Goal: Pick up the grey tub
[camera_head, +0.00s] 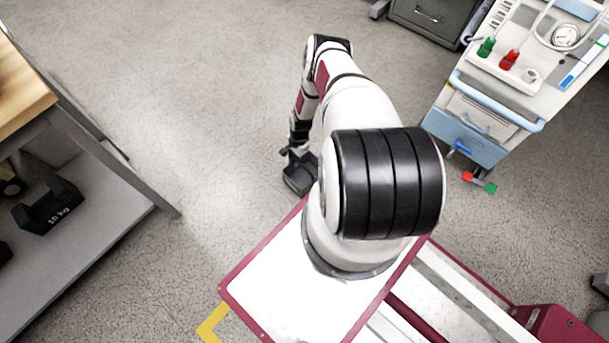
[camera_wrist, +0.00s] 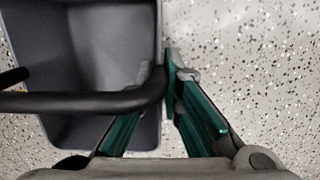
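The grey tub (camera_wrist: 85,50) fills the left of the wrist view, open side toward the camera. Its black handle (camera_wrist: 80,102) crosses the tub and passes in front of my left finger. My gripper (camera_wrist: 166,85) has one teal finger on the tub's inner side and one outside its right wall. The fingertips are close together with the wall's rim between them. In the head view the tub (camera_head: 300,178) is a small dark box below my gripper (camera_head: 296,150), partly hidden by my arm. I cannot tell whether it touches the floor.
A workbench (camera_head: 25,90) with a lower shelf holding a black 10 kg weight (camera_head: 48,208) stands at left. A medical cart (camera_head: 490,105) stands at right, with a red and green piece (camera_head: 479,182) by it. The speckled floor between is clear.

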